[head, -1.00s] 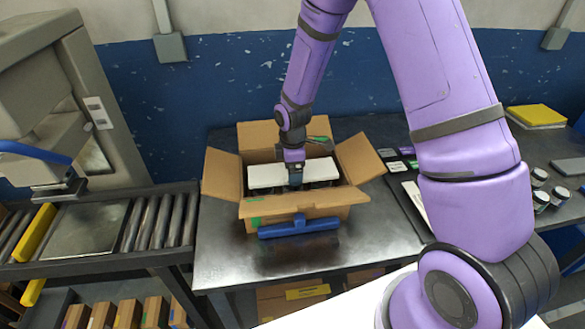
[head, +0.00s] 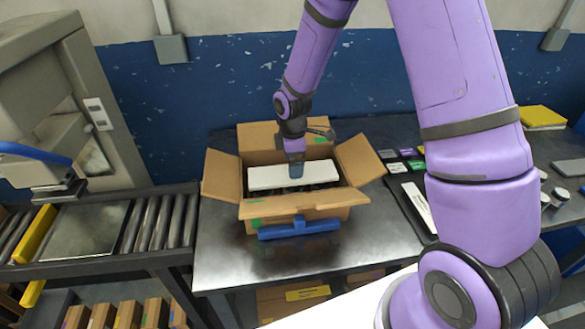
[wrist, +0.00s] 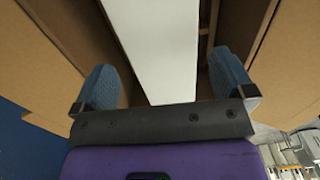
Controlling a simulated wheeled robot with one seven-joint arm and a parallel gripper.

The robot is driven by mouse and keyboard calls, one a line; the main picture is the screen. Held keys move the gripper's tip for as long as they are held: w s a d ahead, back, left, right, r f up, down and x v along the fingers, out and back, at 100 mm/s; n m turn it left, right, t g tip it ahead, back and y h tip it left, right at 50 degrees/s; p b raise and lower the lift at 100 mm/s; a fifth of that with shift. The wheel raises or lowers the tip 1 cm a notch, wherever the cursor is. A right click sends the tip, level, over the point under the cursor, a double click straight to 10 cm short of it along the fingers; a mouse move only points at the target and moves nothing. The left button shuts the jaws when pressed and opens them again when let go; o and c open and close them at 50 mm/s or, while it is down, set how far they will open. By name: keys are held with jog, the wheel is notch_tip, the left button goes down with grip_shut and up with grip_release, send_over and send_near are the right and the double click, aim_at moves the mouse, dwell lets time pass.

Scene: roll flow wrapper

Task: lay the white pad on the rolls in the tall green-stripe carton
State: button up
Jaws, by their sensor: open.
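The white pad (head: 266,177) lies inside the open tall carton (head: 290,207), above dark rolls (head: 310,187) that show only in part along its front edge. A small green mark (head: 255,222) shows on the carton's front. My gripper (head: 296,171) is over the middle of the pad, pointing down. In the wrist view, the pad (wrist: 160,45) runs as a white strip between the two blue fingers of my gripper (wrist: 160,82). The fingers stand apart, with gaps beside the pad, and hold nothing. I cannot tell how the pad rests on the hidden rolls.
The carton's flaps (head: 222,174) stand spread outward around my gripper. A blue bar tool (head: 299,228) is at the carton's front. A roller conveyor (head: 160,222) is at the left. A black tray (head: 412,207) and small labelled items lie at the right. The table front is clear.

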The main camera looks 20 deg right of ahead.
jog(key=s+d+r+m+t, duration=0.15)
jog(key=s+r+m, duration=0.35)
jog(key=r, duration=0.8)
jog(key=s+d+r+m+t, duration=0.1)
jog(key=s+d+r+m, duration=0.15)
jog(key=s+r, duration=0.7)
jog(key=s+d+r+m+t, duration=0.2)
jog(key=s+d+r+m, duration=0.1)
jog(key=s+r+m, duration=0.5)
jog(key=s+r, duration=0.3)
jog(key=s, duration=0.3)
jog(key=shift+s+t, duration=0.3)
jog(key=shift+t, duration=0.05)
